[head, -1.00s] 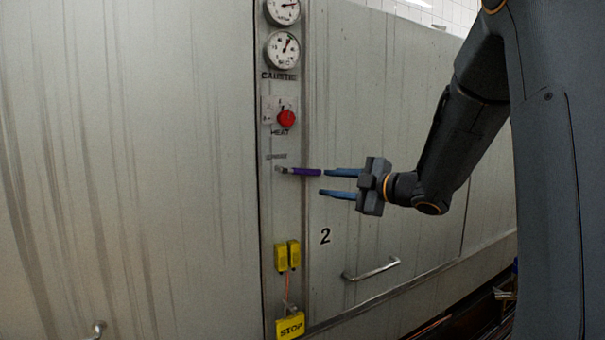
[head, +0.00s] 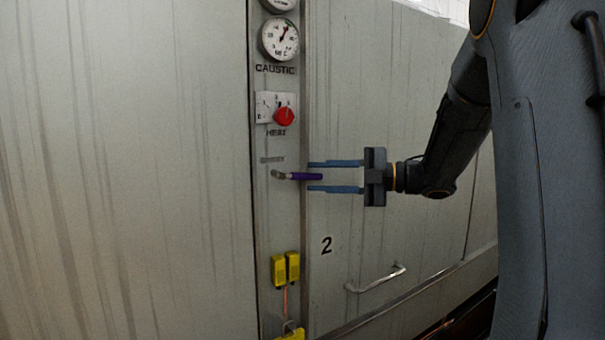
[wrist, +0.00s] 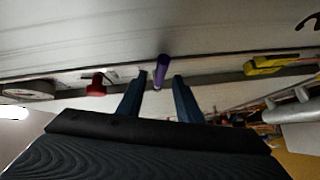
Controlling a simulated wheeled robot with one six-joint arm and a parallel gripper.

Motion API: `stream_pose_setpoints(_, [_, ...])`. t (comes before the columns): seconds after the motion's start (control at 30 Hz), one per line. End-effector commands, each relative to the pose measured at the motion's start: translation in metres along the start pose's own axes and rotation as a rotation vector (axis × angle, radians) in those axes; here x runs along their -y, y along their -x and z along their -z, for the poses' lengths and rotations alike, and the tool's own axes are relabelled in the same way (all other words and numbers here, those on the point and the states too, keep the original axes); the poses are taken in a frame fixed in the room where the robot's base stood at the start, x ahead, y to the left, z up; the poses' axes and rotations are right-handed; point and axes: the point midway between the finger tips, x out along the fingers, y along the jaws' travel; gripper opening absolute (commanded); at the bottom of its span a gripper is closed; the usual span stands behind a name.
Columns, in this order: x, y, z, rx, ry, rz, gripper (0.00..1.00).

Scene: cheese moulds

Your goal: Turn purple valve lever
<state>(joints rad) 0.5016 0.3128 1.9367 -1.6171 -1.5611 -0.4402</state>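The purple valve lever (head: 304,176) sticks out to the right from a small metal pivot on the narrow control strip in the head view. It lies about level. My gripper (head: 310,176) is open, one blue finger above the lever's height and one below it, with the fingertips close to the lever's free end. In the wrist view the purple lever (wrist: 162,70) shows in the gap between the two fingertips of my gripper (wrist: 160,78). I cannot tell whether either finger touches it.
A red knob (head: 284,116) and a round gauge (head: 279,40) sit above the lever on the strip. Yellow boxes (head: 285,269) are below. A metal door handle (head: 376,279) protrudes at the lower right. The large grey panel at left is bare.

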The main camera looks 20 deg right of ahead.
Motion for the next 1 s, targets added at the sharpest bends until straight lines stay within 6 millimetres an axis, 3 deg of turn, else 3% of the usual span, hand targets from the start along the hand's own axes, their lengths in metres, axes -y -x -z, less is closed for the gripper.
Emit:
stream_pose_setpoints(0.3, [0.0, -0.04, 0.001, -0.002, -0.001, 0.001, 0.33])
stream_pose_setpoints(0.63, [0.0, -0.045, 0.0, 0.0, 0.0, 0.0, 0.33])
stream_pose_setpoints(0.67, [0.0, -0.045, 0.0, 0.0, 0.0, 0.0, 0.31])
stream_pose_setpoints(0.83, [0.0, -0.044, 0.0, 0.0, 0.0, 0.0, 0.02])
stream_pose_setpoints(1.0, [0.0, -0.044, 0.0, 0.0, 0.0, 0.0, 0.0])
